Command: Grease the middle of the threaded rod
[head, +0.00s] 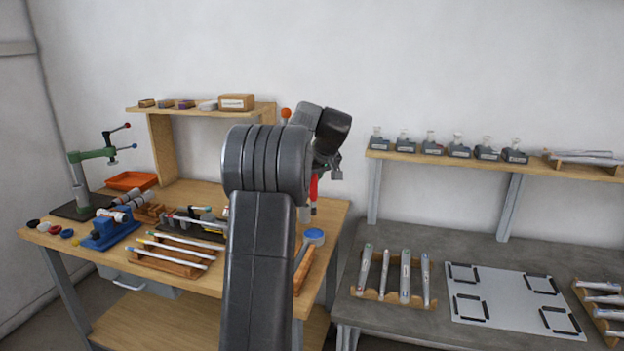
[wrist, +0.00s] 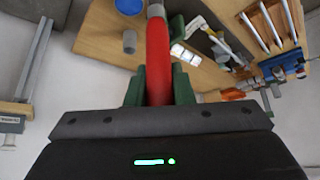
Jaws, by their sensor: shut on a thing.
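My gripper (head: 322,170) is in the air over the right part of the wooden bench, partly behind my own arm in the head view. In the wrist view my gripper (wrist: 159,88) has its green fingers shut on a red-handled tool (wrist: 158,55) with a grey collar. The red handle (head: 313,187) points down in the head view; its far end is cut off in the wrist view. Pale rods with coloured ends lie in a wooden rack (head: 160,265). Another rod (head: 200,222) lies in a dark fixture. I cannot tell which rod is threaded.
A round blue-topped tin (head: 313,236) stands near the bench's right edge. A blue fixture (head: 108,232), an orange tray (head: 131,180) and a green lever stand (head: 95,155) are at left. A shelf (head: 200,108) stands behind. A grey table (head: 385,315) is at right.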

